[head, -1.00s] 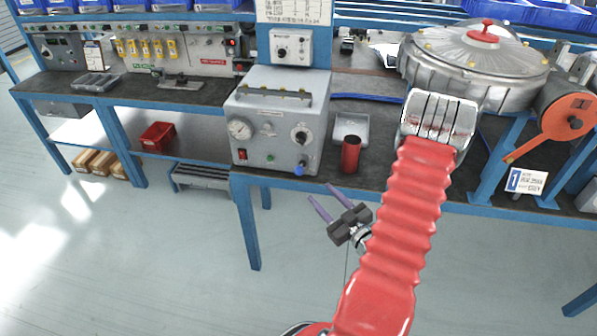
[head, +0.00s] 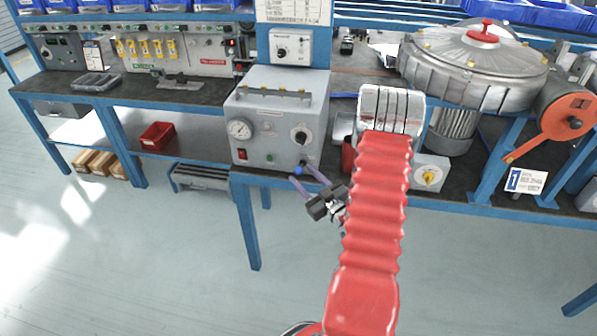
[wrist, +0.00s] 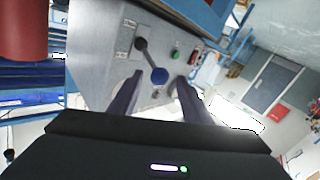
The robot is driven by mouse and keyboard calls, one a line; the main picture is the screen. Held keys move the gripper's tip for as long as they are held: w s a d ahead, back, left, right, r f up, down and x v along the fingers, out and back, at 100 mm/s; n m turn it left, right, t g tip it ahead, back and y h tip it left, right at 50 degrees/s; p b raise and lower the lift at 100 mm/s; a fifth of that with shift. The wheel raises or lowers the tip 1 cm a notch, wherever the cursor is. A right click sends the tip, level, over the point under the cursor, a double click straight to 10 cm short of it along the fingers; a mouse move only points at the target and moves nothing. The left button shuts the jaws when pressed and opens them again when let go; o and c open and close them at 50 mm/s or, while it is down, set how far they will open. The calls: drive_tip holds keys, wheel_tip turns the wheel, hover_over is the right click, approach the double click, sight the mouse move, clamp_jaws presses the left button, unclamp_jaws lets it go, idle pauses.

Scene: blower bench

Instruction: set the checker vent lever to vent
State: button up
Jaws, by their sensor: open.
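The checker (head: 275,125) is a grey box with a gauge, a dark knob and a red switch, standing at the front edge of the bench. Its vent lever (wrist: 158,76) is a dark arm with a blue ball end, on the front face. The blue ball also shows low on the right of the box in the head view (head: 298,171). My gripper (head: 301,175) is open, its two purple fingers pointing at the lever. In the wrist view the ball appears between the fingertips (wrist: 158,80); contact cannot be told. Small labels beside the lever are unreadable.
A red cylinder (head: 348,155) stands right of the checker, partly behind my arm. A grey box with a yellow knob (head: 429,176) sits farther right, under the large metal blower (head: 475,65). The floor in front of the bench is clear.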

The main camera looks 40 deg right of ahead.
sight(301, 174)
drive_tip(key=shift+w+d, duration=0.15)
drive_tip(key=shift+w, duration=0.8)
drive_tip(key=shift+w+d, duration=0.1)
drive_tip(key=shift+w, duration=0.8)
drive_tip(key=shift+c, duration=0.4)
clamp_jaws()
